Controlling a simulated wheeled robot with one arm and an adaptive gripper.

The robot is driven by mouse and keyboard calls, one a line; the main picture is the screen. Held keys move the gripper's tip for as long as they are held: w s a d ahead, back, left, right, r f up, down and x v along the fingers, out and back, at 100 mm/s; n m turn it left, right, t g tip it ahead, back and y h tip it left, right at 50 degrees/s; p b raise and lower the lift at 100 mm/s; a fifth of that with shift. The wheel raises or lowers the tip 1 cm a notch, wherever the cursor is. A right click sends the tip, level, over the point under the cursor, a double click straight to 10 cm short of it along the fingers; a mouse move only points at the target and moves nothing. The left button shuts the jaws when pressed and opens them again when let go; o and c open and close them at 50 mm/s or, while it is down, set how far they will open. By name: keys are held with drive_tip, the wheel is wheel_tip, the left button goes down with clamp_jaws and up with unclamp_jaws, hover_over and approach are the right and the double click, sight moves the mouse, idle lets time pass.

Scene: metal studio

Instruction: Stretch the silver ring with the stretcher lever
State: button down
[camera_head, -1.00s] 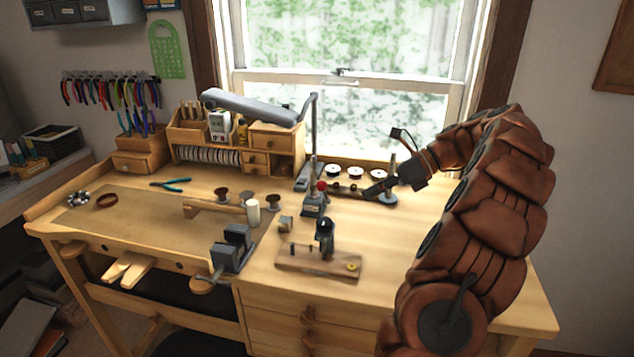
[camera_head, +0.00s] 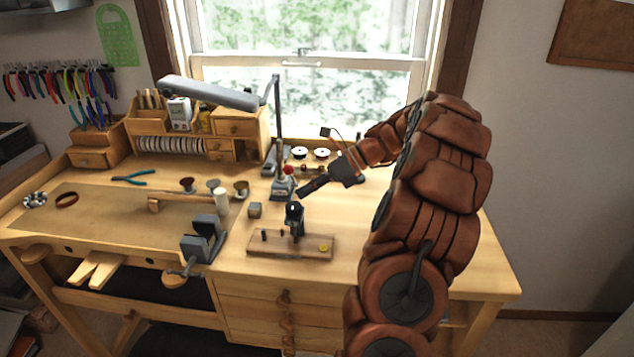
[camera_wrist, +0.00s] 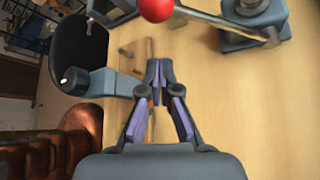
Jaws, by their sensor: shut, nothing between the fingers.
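A small stand with a rod lever ending in a red ball knob (camera_head: 288,170) is on the bench; I take it to be the stretcher. The red knob (camera_wrist: 156,8) is at the top edge of the wrist view, its rod running right to a grey base (camera_wrist: 252,28). My gripper (camera_head: 303,191) is just right of and slightly below the knob in the head view. Its fingers (camera_wrist: 159,72) are together and empty, apart from the knob in the wrist view. I cannot make out the silver ring in either view.
A wooden board (camera_head: 262,246) with a black upright device (camera_head: 295,218) is in front of the stand. A grey vise (camera_head: 203,242) is at the bench's front edge. A small grey block (camera_head: 255,209) and a white cylinder (camera_head: 222,202) are left.

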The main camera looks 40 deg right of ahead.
drive_tip(key=shift+w+a+f, duration=0.25)
drive_tip(key=shift+a, duration=0.25)
drive_tip(key=shift+w+d+r+p, duration=0.2)
drive_tip(key=shift+w+r+p, duration=0.25)
drive_tip(key=shift+r, duration=0.35)
drive_tip(key=shift+w+d+r+p, duration=0.25)
drive_tip(key=shift+w+r, duration=0.3)
drive_tip(key=shift+r, duration=0.25)
drive_tip(key=p, duration=0.1)
drive_tip(key=r+p, duration=0.1)
drive_tip(key=p, duration=0.1)
drive_tip(key=shift+w+d+r, duration=0.15)
drive_tip(key=shift+w+d, duration=0.2)
drive_tip(key=shift+w, duration=0.05)
